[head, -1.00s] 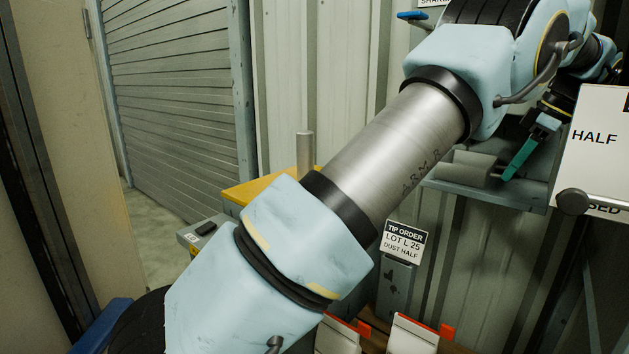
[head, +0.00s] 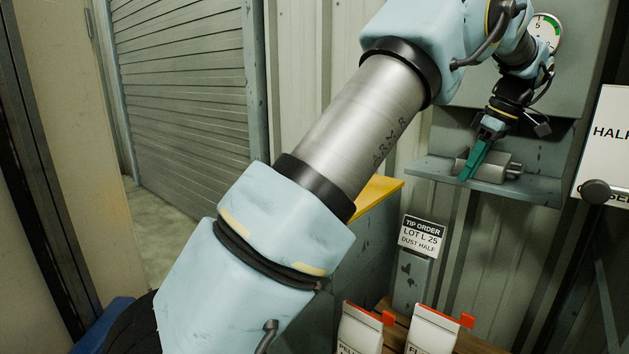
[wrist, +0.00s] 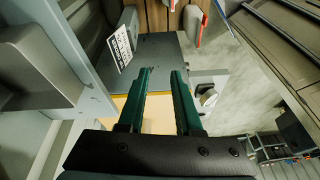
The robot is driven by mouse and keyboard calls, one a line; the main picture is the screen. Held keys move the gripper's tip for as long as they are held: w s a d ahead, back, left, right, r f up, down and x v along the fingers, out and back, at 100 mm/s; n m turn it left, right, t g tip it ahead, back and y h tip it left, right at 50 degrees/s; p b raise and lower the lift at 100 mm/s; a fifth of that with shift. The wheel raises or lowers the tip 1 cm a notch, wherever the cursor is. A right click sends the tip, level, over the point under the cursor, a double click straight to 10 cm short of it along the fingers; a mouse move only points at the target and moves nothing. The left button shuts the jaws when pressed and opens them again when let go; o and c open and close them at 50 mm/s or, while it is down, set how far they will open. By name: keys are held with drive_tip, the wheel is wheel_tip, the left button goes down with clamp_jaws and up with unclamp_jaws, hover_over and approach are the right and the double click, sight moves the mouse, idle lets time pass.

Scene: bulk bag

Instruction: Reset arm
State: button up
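My gripper (head: 476,158) has teal fingers pointing down in the head view, in front of the grey wall shelf (head: 540,189). A grey cylindrical fitting (head: 508,167) on the shelf shows beside and behind the fingers; I cannot tell from the head view whether they touch it. In the wrist view, the two green fingers (wrist: 162,72) are apart with a clear gap and nothing held between them. My arm reaches from lower left to upper right, bent at the elbow, and hides part of the wall and cabinet.
A "TIP ORDER LOT L 25" sign (head: 423,234) stands on a grey post. Pale bags with red tabs (head: 433,330) stand below on wooden slats. A yellow-topped cabinet (head: 378,193) is behind my arm. A dial gauge (head: 545,32) and white "HALF" board (head: 607,150) are at right.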

drive_tip(key=w+a+f+m+g+h, duration=0.1)
drive_tip(key=a+f+m, duration=0.15)
drive_tip(key=a, duration=0.95)
drive_tip(key=a+f+m+h, duration=0.15)
drive_tip(key=a+f, duration=0.25)
drive_tip(key=a, duration=0.8)
drive_tip(key=s+a+f+m, duration=0.2)
drive_tip(key=s+a+f, duration=0.1)
drive_tip(key=s+a, duration=0.4)
drive_tip(key=s+a+f+m, duration=0.3)
drive_tip(key=s+a, duration=0.5)
drive_tip(key=a, duration=0.2)
drive_tip(key=shift+f+h, duration=0.35)
drive_tip(key=shift+f, duration=0.05)
drive_tip(key=shift+a, duration=0.1)
